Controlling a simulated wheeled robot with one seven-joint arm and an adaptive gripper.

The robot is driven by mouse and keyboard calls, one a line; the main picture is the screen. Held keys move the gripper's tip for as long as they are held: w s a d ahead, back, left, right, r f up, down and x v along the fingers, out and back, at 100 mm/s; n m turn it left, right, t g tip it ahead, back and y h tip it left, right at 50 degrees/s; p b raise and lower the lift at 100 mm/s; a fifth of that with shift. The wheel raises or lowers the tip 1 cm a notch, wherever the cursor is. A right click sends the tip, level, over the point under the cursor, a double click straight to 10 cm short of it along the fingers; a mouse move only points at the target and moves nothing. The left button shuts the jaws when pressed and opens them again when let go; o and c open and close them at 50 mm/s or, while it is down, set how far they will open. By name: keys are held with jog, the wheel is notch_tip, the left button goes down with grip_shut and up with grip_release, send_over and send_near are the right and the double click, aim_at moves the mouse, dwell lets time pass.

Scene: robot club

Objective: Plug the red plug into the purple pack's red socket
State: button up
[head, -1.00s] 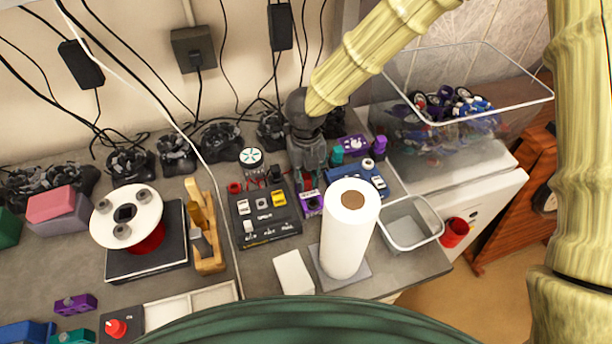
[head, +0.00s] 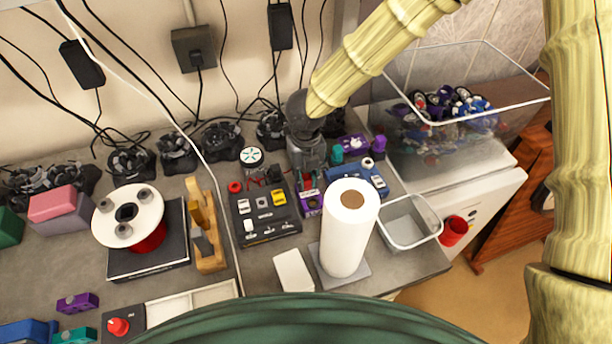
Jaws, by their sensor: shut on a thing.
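My gripper (head: 309,180) points down at the back of the bench and is shut on a small red thing, which looks like the red plug (head: 308,184). A small purple pack (head: 312,205) lies just in front of the fingertips, between a black switch board and a white paper roll. The roll hides part of it. Its red socket is too small to make out, and I cannot tell whether the plug touches the pack. Other purple packs lie behind the roll (head: 352,146) and at the front left (head: 77,303).
A black switch board (head: 265,228) is left of the purple pack. A tall paper roll (head: 346,240) stands close in front. A blue pack (head: 371,180) and a grey bin (head: 410,240) are to the right. A clear tub (head: 425,150) stands at the back right. Cables hang behind.

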jog(key=o, duration=1)
jog(key=shift+o, duration=0.2)
notch_tip(320, 180, up, 12)
